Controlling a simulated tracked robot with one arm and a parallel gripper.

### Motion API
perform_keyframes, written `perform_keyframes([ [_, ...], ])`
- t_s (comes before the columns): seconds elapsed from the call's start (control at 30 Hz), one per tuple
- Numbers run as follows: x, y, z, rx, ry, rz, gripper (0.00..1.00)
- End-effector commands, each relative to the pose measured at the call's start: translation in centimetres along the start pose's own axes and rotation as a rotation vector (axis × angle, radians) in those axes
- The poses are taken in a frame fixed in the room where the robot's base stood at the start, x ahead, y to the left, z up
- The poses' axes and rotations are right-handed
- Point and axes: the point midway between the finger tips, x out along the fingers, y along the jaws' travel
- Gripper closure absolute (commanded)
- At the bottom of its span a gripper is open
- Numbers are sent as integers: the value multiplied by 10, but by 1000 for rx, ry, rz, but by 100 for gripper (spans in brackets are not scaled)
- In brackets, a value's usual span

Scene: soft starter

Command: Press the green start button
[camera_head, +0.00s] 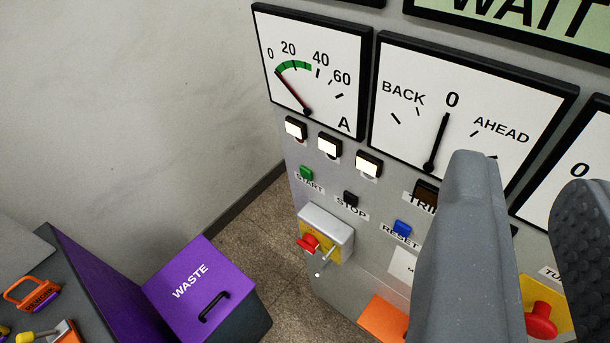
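The left finger covers part of the panel near the TRIP label.
The black stop button (350,199) and blue reset button (402,228) lie right of START. Below is a switch box with a red knob (308,243). A purple WASTE bin (172,308) stands lower left.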

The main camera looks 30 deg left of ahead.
Motion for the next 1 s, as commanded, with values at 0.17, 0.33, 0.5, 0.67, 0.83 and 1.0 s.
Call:
perform_keyframes([
  [0.17, 0, 0, 0, 0, 0, 0, 100],
  [0.33, 0, 0, 0, 0, 0, 0, 100],
  [0.5, 0, 0, 0, 0, 0, 0, 100],
  [0.67, 0, 0, 0, 0, 0, 0, 100],
  [0.83, 0, 0, 0, 0, 0, 0, 100],
  [1.0, 0, 0, 0, 0, 0, 0, 100],
])
